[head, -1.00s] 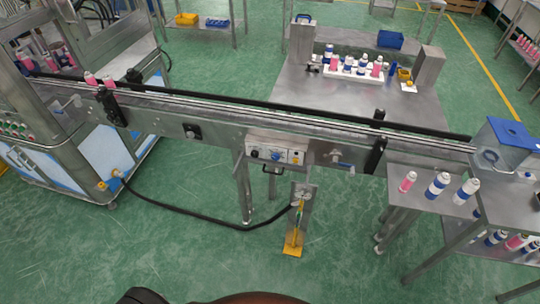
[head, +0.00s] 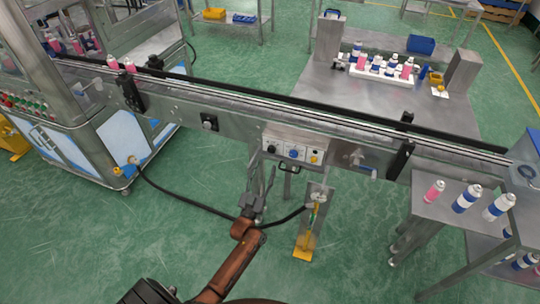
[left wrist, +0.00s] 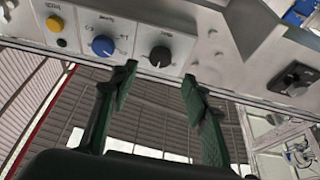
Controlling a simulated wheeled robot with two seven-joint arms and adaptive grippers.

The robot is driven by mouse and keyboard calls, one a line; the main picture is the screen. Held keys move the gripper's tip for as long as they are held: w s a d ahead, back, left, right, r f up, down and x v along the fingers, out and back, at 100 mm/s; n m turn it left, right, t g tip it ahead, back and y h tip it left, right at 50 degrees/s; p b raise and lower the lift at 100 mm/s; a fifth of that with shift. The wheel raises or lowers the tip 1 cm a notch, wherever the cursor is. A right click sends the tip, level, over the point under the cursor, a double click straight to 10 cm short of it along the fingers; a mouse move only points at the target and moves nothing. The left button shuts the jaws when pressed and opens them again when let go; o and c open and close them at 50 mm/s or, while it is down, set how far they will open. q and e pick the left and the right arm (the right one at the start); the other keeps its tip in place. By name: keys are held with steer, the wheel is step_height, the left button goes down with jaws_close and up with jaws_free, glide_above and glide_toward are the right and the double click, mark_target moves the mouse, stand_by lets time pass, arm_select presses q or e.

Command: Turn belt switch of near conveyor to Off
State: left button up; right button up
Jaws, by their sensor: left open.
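The near conveyor (head: 235,133) runs across the head view, with a control box (head: 292,151) on its front side. The box carries a black knob (head: 272,149), a blue knob (head: 293,153) and a yellow button (head: 314,159). In the left wrist view the black knob (left wrist: 160,56) is just beyond the fingertips, with the blue knob (left wrist: 103,45) to its left. The labels are too small to read, so I cannot tell the switch setting. My left gripper (head: 262,172) is open and empty, below and in front of the box; its fingers (left wrist: 160,78) touch no knob. My right gripper is out of view.
Bottles (head: 466,198) stand on a table at right.

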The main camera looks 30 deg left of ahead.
mark_target(271, 151)
arm_select(q)
steer(key=x, duration=0.7)
steer(key=shift+w+f+b, duration=0.1)
steer(key=shift+b, duration=0.2)
steer(key=c, duration=1.2)
